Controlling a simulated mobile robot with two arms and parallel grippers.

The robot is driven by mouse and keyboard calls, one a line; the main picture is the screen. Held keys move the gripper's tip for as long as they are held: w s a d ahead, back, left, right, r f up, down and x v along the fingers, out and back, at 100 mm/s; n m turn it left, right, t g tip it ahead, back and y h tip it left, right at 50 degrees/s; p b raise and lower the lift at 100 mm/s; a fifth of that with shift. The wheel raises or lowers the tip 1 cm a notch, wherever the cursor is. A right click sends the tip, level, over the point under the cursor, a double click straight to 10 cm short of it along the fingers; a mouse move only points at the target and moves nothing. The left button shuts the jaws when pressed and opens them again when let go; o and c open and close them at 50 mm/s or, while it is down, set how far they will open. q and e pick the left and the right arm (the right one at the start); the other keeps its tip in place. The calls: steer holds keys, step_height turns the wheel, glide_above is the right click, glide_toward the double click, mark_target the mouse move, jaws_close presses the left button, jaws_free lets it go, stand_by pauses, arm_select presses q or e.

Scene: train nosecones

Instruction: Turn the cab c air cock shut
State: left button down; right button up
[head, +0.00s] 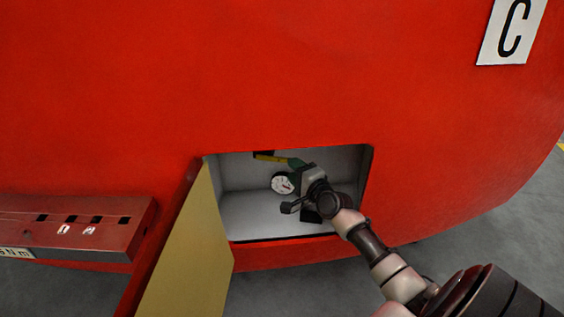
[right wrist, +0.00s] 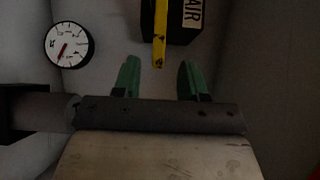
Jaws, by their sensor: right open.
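The air cock's yellow lever (head: 270,158) shows at the back of the open compartment under the C plate (head: 510,30). In the right wrist view the lever (right wrist: 160,38) comes out of a black body (right wrist: 188,22) with an AIR label and points down the picture. My right gripper (head: 297,163) reaches into the compartment. It is open, and its green fingertips (right wrist: 158,76) stand on either side of the lever's free end in the wrist view. I cannot tell whether they touch it. My left gripper is not in view.
A round white gauge (head: 282,183) sits beside the gripper; it also shows in the wrist view (right wrist: 69,45). The compartment walls (head: 240,172) close in around my wrist. The yellowish door (head: 190,255) hangs open at the left. A red tray (head: 75,228) stands further left.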

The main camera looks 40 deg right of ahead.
mark_target(283, 162)
steer(key=w, duration=0.3)
steer(key=w+b, duration=0.1)
steer(key=w, duration=0.2)
steer(key=shift+w+d, duration=0.2)
steer(key=shift+w, duration=0.1)
steer(key=shift+f, duration=0.1)
jaws_close()
